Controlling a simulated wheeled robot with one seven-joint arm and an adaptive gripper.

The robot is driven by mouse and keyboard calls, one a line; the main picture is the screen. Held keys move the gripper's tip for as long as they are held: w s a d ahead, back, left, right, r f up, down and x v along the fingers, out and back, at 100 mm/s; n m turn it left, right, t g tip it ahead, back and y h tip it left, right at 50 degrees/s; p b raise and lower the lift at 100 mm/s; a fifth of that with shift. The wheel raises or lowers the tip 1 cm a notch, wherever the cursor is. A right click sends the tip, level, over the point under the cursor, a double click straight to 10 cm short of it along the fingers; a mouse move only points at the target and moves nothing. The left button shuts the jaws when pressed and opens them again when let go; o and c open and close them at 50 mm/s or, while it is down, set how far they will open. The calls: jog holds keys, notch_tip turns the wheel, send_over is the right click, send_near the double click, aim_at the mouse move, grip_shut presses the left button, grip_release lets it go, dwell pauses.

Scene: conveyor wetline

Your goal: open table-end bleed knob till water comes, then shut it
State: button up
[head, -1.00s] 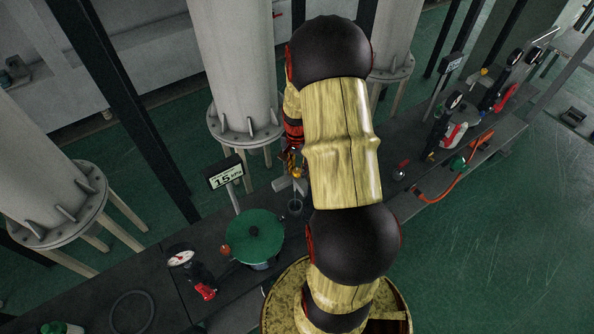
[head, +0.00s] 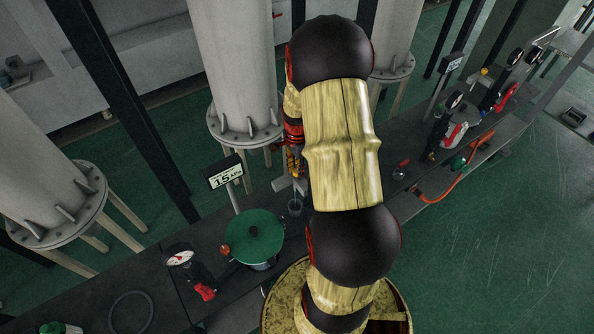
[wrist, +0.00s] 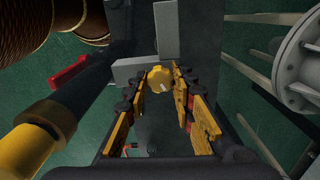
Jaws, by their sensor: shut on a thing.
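The yellow bleed knob (wrist: 160,79) sits between the fingertips of my gripper (wrist: 161,75) in the wrist view, against a grey block fitting (wrist: 127,70). The fingers are closed on the knob from both sides. In the head view my gripper (head: 295,165) is partly hidden behind my arm, and the knob cannot be made out there. A grey fitting (head: 281,184) shows just below the gripper, with a small dark cup (head: 295,207) under it. I see no clear water stream; the area is small and dark.
A green-lidded pot (head: 252,236), a gauge with a red-handled part (head: 180,257) and a 15 display sign (head: 225,172) stand left of the cup. A large grey column (head: 236,70) rises behind. An orange hose (head: 440,192) lies on the right bench.

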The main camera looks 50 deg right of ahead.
jog(key=shift+m, duration=0.3)
jog(key=shift+m, duration=1.7)
jog(key=shift+m, duration=0.5)
jog(key=o, duration=0.8)
